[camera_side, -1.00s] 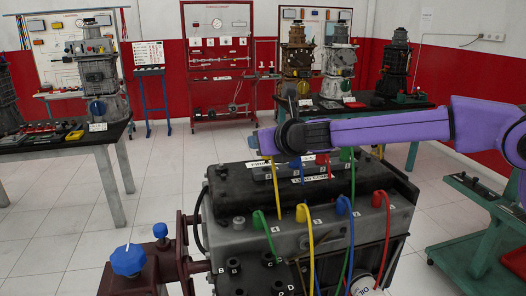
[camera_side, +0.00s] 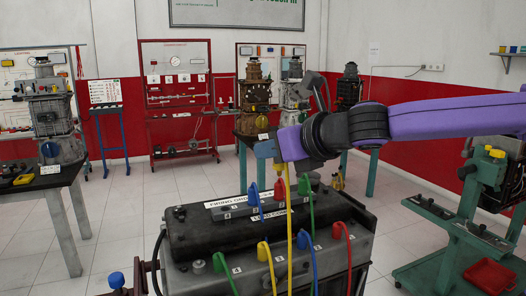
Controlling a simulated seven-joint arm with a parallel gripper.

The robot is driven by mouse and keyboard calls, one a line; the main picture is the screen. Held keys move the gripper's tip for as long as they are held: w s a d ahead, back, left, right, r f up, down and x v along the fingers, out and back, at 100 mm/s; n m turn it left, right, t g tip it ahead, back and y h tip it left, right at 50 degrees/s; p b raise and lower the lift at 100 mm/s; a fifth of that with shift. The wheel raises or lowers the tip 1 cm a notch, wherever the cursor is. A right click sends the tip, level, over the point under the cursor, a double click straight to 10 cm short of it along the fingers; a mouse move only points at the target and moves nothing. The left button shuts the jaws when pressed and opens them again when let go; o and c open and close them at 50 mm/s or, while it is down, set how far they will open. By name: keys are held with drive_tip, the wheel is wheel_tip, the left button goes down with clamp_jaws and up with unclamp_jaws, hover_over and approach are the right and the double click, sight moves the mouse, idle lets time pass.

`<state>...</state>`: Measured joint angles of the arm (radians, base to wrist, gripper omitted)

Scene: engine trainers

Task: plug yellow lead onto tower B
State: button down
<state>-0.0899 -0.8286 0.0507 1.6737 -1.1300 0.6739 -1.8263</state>
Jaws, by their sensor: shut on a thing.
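My gripper (camera_side: 277,164) is high above the back of the dark engine block (camera_side: 178,241), seen from the side. A yellow lead (camera_side: 290,232) hangs from it almost straight down and leaves the bottom of the picture. The gripper appears shut on the lead's upper end, though the fingers are small and partly hidden. A yellow boot (camera_side: 263,251) sits on the front row of the block, between a green boot (camera_side: 220,262) and a blue boot (camera_side: 303,243).
A red boot (camera_side: 340,231) ends the front row. Blue (camera_side: 253,191), red (camera_side: 279,191) and green (camera_side: 303,185) boots stand in the row behind, close below my gripper. A green trolley (camera_side: 437,213) stands at right. Benches with other engines stand behind.

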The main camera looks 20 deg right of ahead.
drive_tip(key=shift+s, duration=0.1)
idle(0.3)
drive_tip(key=s+a, duration=0.3)
drive_tip(key=a, duration=0.6)
drive_tip(key=s+a, duration=0.2)
drive_tip(key=a, duration=0.7)
drive_tip(key=shift+s, duration=0.4)
idle(0.3)
wheel_tip(320, 180, down, 13)
idle(2.4)
drive_tip(key=shift+f, duration=0.1)
idle(0.4)
drive_tip(key=shift+f, duration=2.65)
